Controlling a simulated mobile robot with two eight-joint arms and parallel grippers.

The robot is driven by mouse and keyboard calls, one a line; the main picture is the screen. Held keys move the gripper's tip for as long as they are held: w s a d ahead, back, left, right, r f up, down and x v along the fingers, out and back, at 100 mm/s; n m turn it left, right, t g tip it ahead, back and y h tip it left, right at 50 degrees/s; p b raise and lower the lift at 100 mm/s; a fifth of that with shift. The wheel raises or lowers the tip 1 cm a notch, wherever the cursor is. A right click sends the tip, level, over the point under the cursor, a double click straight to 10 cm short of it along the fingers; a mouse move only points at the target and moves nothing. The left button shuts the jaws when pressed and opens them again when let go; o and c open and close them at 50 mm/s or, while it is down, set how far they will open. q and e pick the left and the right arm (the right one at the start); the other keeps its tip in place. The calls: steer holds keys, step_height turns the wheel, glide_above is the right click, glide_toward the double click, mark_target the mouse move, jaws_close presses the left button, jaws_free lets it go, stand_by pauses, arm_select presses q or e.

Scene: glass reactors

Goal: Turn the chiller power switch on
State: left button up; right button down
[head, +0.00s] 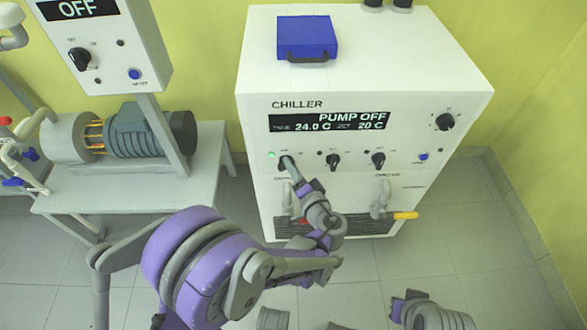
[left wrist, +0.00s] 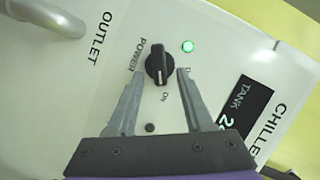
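The chiller (head: 365,90) is a white cabinet with a lit display (head: 330,121) reading "PUMP OFF", 24.0 C and 20 C. Its power switch (left wrist: 160,65) is a black knob marked POWER; its white line points down in the left wrist view, towards the label that reads like "ON". A green lamp (left wrist: 188,46) beside it is lit. My left gripper (left wrist: 161,73) is open, one finger on each side of the knob, with small visible gaps. In the head view my left gripper (head: 288,168) covers part of the knob. My right arm shows at bottom right; its fingers cannot be made out.
Two more black knobs (head: 333,161) (head: 378,160) and a blue button (head: 423,156) sit right of the switch. Outlet pipes (head: 380,200) stick out below. A blue case (head: 307,38) lies on top. A motor bench (head: 130,165) stands left.

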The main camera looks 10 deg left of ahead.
arm_select(q)
steer(key=p+v, duration=0.1)
steer(key=v, duration=0.9)
steer(key=shift+s+d+p, duration=0.25)
steer(key=shift+s+p, duration=0.05)
steer(key=shift+r, duration=0.1)
